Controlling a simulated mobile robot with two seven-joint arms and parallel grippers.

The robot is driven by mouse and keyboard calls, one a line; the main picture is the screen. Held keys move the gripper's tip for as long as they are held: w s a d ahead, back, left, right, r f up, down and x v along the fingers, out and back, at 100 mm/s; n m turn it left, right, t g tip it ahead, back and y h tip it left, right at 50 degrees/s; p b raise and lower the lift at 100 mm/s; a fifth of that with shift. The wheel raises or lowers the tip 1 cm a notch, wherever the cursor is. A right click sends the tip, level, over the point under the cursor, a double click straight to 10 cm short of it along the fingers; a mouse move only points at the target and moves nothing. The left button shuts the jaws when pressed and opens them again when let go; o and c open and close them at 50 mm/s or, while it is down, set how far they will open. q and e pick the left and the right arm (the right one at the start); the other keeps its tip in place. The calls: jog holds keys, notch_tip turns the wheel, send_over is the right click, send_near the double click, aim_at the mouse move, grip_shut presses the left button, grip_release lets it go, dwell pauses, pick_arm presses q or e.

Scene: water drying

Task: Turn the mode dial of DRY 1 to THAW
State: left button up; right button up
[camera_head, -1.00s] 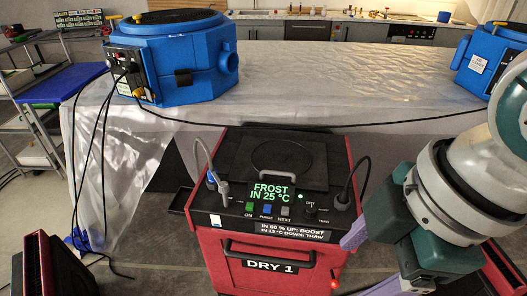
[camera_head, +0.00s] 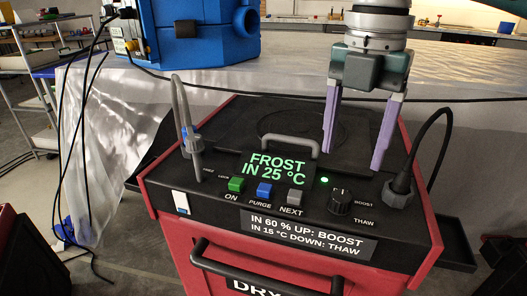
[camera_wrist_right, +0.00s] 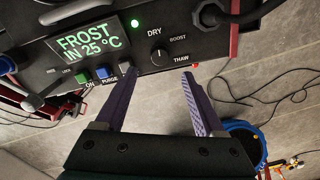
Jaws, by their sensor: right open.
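DRY 1 is a red cabinet with a black top (camera_head: 225,222). Its lit screen (camera_head: 263,170) reads FROST IN 25 °C, and its label reads IN 60 % UP: BOOST, IN 15 °C DOWN: THAW. The black mode dial (camera_head: 341,201) is at the panel's right, with BOOST and THAW marked beside it. In the right wrist view the dial (camera_wrist_right: 159,57) has a light mark that seems to point up toward DRY. My right gripper (camera_head: 353,158) is open and empty, pointing down, with its purple fingers apart above and behind the dial. My left gripper is out of view.
A black plug with cable (camera_head: 399,190) stands just right of the dial. Green, blue and grey buttons (camera_head: 264,189) line the front. A blue machine (camera_head: 200,35) stands on the covered table behind.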

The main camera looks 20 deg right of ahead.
aim_at(342, 196)
notch_tip(342, 196, down, 8)
jog(key=shift+s+f+b, duration=0.1)
jog(key=shift+f+b, duration=0.05)
jog(key=shift+b, duration=0.4)
jog(key=shift+c, duration=0.3)
grip_shut()
